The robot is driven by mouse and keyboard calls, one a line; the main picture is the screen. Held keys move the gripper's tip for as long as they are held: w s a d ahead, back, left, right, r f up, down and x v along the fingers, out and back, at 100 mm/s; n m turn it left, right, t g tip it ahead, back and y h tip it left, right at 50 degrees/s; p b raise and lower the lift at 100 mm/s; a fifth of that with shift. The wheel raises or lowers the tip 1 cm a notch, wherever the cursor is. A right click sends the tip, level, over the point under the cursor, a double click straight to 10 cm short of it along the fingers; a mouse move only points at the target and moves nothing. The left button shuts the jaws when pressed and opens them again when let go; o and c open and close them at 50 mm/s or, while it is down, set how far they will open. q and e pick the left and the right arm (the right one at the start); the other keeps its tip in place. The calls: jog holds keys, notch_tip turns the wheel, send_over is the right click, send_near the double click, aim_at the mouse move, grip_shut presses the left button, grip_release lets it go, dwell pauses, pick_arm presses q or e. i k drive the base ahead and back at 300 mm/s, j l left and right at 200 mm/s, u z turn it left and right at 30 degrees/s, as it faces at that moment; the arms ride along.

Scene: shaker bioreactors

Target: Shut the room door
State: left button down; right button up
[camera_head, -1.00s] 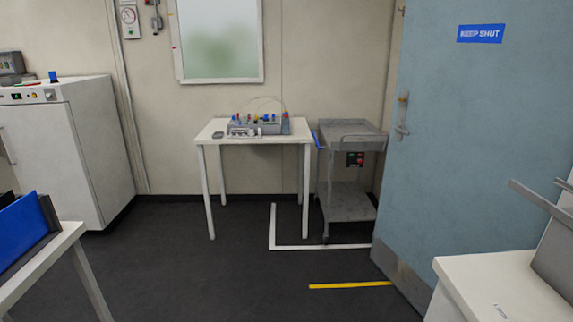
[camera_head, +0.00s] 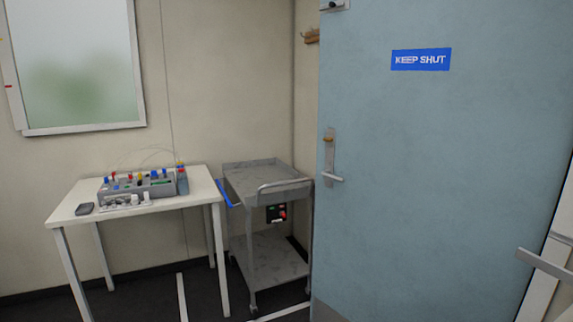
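The room door (camera_head: 440,180) is a pale blue panel filling the right half of the head view. It carries a blue "KEEP SHUT" sign (camera_head: 420,59). Its lever handle (camera_head: 332,177) sits on a metal plate near the door's left edge. The door stands open into the room, with its free left edge beside the grey cart. A closer fitting (camera_head: 335,5) shows at its top left corner. Neither of my grippers is in view.
A grey two-shelf cart (camera_head: 268,245) stands just left of the door's edge. A white table (camera_head: 75,207) with a small instrument (camera_head: 138,186) stands farther left. A metal bar (camera_head: 545,264) juts in at the lower right. White floor tape (camera_head: 182,298) runs below.

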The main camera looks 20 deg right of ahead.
aim_at(449, 123)
jog(key=i+z, duration=0.35)
jog(key=i, duration=0.35)
jog(key=i+j+z, duration=0.1)
jog(key=i+z, duration=0.25)
jog(key=i, duration=0.4)
